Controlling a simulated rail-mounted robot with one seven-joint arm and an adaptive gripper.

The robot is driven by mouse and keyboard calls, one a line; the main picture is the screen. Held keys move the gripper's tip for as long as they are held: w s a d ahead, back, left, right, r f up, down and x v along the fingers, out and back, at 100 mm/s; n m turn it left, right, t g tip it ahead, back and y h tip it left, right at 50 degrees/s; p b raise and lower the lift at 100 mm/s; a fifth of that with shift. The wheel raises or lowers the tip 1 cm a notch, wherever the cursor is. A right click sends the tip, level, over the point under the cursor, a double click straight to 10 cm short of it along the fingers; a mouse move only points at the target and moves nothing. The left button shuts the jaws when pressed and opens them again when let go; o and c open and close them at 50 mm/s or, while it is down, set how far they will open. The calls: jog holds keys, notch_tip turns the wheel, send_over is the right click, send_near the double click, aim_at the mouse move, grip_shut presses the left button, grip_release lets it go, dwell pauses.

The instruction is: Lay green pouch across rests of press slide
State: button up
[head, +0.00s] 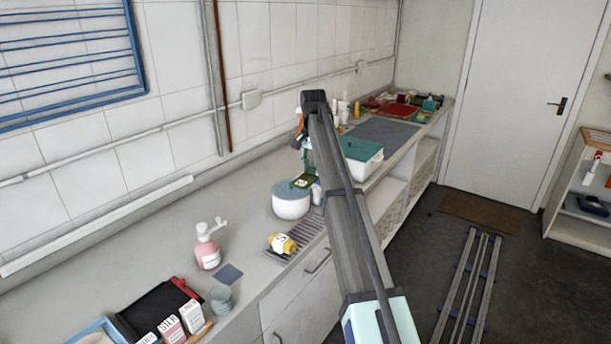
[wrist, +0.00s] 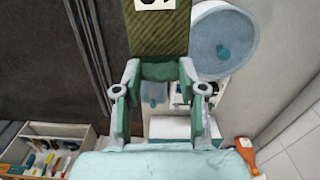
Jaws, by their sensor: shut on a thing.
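The green pouch (wrist: 158,35) is ribbed, with a white label with black marks at the top of the wrist view. My gripper (wrist: 160,72) is shut on the pouch's near end, one finger on each side. In the head view the pouch (head: 303,182) is held up near the round white tub with a blue-grey lid (head: 291,203). My gripper (head: 305,158) is partly hidden there by my arm. I cannot pick out the press slide or its rests for certain in either view.
A yellow-and-white jar (head: 282,243) lies on a ribbed rack (head: 303,238). A pink pump bottle (head: 208,252) and grey cup (head: 222,299) stand left of it. A teal-lidded white box (head: 362,160) stands behind my arm. Clear counter runs along the wall.

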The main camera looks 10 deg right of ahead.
jog(key=shift+w+r+n, duration=0.1)
jog(key=shift+r+n, duration=0.25)
jog(key=shift+n, duration=0.05)
jog(key=shift+s+f+n, duration=0.15)
jog(key=shift+s+n, duration=0.2)
jog(key=shift+n, duration=0.05)
jog(key=s+f+n, duration=0.3)
jog(key=s+f, duration=0.8)
jog(key=s, duration=0.4)
jog(key=s+f+n, duration=0.3)
jog(key=s+f, duration=0.7)
jog(key=s, duration=0.5)
jog(key=shift+a+f, duration=0.15)
jog(key=shift+f, duration=0.2)
